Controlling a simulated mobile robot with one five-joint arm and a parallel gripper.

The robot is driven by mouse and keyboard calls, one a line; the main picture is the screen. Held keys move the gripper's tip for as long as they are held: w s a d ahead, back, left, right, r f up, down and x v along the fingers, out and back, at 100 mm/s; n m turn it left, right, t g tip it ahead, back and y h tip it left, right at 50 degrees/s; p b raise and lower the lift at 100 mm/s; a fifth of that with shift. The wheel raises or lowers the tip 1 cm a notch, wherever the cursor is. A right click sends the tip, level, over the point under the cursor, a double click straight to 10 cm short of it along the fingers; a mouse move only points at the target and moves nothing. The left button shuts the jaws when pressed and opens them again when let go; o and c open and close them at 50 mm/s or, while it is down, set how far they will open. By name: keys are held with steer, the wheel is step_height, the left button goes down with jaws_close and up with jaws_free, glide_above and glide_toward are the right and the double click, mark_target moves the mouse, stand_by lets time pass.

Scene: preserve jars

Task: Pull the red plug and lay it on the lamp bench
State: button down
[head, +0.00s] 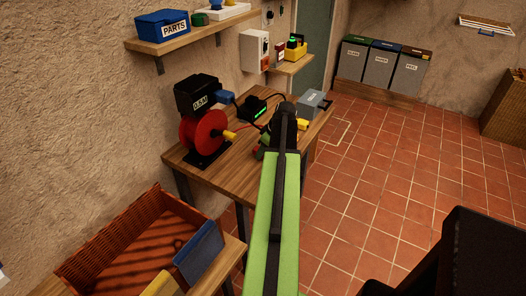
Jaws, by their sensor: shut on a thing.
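My gripper (285,110) is at the far end of my green arm, over the right part of a wooden bench (232,180). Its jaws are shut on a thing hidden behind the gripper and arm. Small red and green parts (259,152) show just left of the gripper, too small to make out. I cannot tell whether the red plug is among them or in the jaws. A red cable reel (204,131) stands on the bench, with a yellow end at its right. I cannot tell which surface is the lamp bench.
A black box (198,94) with a blue plug sits above the reel. A black device (254,109) with a green light and a grey box (314,102) stand near the gripper. A wicker basket (118,238) is front left. The tiled floor (400,170) at right is mostly clear.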

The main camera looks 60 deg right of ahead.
steer(key=shift+f+b, duration=0.7)
steer(key=c, duration=0.7)
jaws_free()
steer(key=shift+r, duration=0.1)
steer(key=p+v, duration=1.6)
steer(key=v, duration=0.1)
steer(key=shift+r, duration=0.15)
